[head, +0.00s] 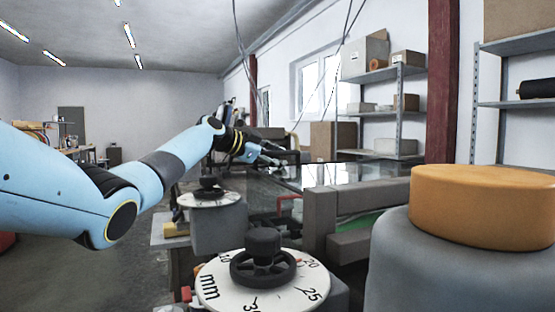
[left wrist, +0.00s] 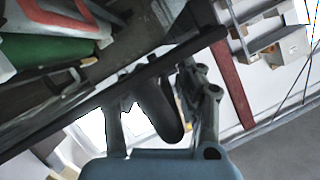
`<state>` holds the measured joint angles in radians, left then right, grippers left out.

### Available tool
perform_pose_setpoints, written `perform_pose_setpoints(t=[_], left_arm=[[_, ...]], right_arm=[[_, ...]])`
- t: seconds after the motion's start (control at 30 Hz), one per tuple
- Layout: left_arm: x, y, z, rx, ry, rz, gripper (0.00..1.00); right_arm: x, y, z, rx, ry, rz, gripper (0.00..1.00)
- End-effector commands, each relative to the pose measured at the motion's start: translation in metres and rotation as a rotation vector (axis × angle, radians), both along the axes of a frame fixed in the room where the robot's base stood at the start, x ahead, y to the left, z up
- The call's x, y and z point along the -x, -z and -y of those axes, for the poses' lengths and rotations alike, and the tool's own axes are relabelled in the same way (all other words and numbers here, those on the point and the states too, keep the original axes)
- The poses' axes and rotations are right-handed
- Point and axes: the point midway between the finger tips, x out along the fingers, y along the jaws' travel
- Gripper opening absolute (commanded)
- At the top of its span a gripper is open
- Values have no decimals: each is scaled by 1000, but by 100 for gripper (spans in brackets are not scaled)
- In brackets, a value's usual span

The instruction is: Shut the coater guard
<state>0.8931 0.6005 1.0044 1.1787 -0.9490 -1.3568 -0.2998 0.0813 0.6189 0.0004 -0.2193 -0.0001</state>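The coater guard seems to be the glass-like, reflective panel (head: 330,176) with dark edges over the machine in the head view; I cannot tell its hinge or exact angle. In the left wrist view a long dark bar (left wrist: 120,85) crosses diagonally beyond the fingers, perhaps the guard's edge. My left gripper (head: 273,158) reaches to the far left end of the panel. In the wrist view its fingers (left wrist: 160,115) stand apart, with a dark rounded piece between them; I cannot tell whether they touch it. My right gripper is out of view.
Two dial plates with black handwheels, one near (head: 264,262) and one farther (head: 209,190), stand in front of the machine. A grey post (head: 321,220) and an orange-topped grey cylinder (head: 485,205) block the right. Shelves (head: 385,110) line the wall. Floor at left is open.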

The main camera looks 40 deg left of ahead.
Motion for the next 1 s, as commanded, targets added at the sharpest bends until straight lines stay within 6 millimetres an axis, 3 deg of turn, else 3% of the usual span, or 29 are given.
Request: perform_pose_setpoints(t=[0.53, 1.0], left_arm=[[0, -92, 1, -1, -1, 5, 36], [1, -101, 0, -1, -2, 3, 36]], right_arm=[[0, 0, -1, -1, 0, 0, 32], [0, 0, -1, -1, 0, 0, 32]])
